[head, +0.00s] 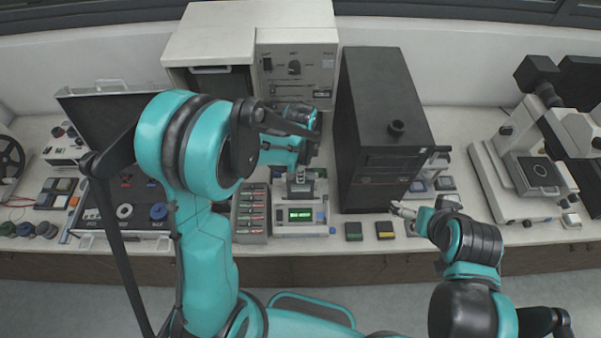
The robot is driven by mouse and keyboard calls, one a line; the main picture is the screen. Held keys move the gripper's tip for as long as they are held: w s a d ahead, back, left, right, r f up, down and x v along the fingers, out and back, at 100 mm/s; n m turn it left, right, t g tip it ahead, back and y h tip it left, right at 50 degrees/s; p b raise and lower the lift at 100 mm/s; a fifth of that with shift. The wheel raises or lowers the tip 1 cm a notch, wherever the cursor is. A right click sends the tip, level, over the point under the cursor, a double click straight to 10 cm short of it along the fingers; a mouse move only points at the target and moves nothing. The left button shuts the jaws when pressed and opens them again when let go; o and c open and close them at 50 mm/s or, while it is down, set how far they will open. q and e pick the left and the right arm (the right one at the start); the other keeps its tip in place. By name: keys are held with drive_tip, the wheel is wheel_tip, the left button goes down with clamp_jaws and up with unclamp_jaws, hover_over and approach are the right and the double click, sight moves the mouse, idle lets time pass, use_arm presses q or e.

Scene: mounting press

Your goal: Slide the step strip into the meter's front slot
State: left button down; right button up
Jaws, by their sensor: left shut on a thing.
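The meter (301,228) is a pale box with a lit green display on its front, standing near the middle of the bench's front edge. My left gripper (300,172) points down just above and behind the display. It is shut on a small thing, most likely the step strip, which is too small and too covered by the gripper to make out. The front slot cannot be made out, nor whether the strip touches the meter. My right gripper (400,209) is low at the front edge, right of the meter; its jaw opening is unclear.
A tall black cabinet (385,120) stands right of the meter. A rack of small labelled items (251,212) stands close on its left. Green (354,231) and yellow (385,230) blocks lie at the front edge. A microscope-like instrument (515,180) stands far right.

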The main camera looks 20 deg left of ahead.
use_arm(q)
wheel_tip(320, 180, down, 3)
drive_tip(key=b, duration=0.3)
drive_tip(key=shift+f, duration=0.2)
drive_tip(key=shift+r, duration=0.1)
drive_tip(key=c, duration=1.5)
unclamp_jaws()
wheel_tip(320, 180, up, 12)
